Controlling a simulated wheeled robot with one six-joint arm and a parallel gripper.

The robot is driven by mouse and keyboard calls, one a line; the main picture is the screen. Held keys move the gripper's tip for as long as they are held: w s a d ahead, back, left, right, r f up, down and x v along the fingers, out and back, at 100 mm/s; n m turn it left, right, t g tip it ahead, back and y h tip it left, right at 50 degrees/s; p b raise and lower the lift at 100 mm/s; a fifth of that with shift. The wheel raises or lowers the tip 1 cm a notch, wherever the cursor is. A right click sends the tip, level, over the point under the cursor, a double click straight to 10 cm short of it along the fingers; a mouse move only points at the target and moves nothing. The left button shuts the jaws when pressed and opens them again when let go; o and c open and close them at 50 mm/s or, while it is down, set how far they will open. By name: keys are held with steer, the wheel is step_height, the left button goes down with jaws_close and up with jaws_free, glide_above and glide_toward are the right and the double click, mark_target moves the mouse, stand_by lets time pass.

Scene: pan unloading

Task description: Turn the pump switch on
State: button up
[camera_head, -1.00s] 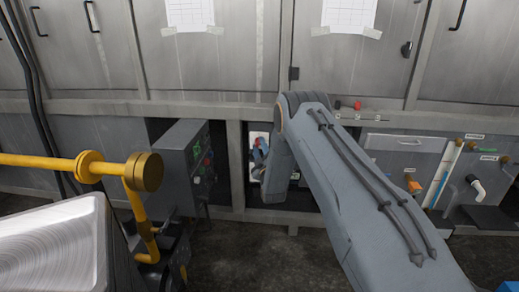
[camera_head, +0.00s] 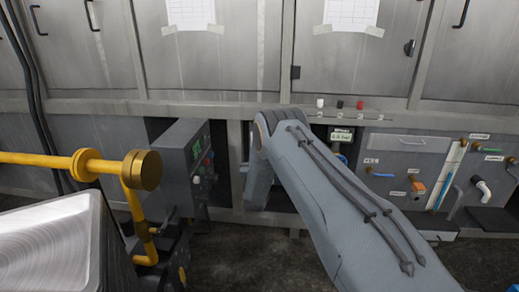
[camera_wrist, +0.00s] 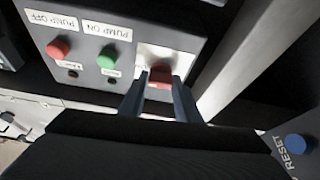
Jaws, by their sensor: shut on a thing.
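In the wrist view a grey panel (camera_wrist: 131,78) carries a red pump-off button (camera_wrist: 59,48), a green pump-on button (camera_wrist: 106,61) and a red switch knob (camera_wrist: 160,76) on a white plate. The labels appear upside down. My gripper (camera_wrist: 159,90) has one finger on each side of the red knob and is shut on it. The green button is just left of the fingers, untouched. In the head view my arm hides the fingertips and the knob.
A grey control box (camera_head: 183,168) with a green display stands left of my arm. A yellow pipe (camera_head: 45,161) and a metal-topped block (camera_head: 50,245) are at the left. A blue reset button (camera_wrist: 294,144) shows at the wrist view's lower right.

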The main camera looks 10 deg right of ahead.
steer(key=shift+m+h, duration=0.4)
steer(key=shift+m, duration=0.4)
steer(key=o, duration=1)
steer(key=shift+o, duration=0.2)
steer(key=p+v, duration=0.1)
steer(key=v, duration=0.7)
steer(key=shift+r, duration=0.15)
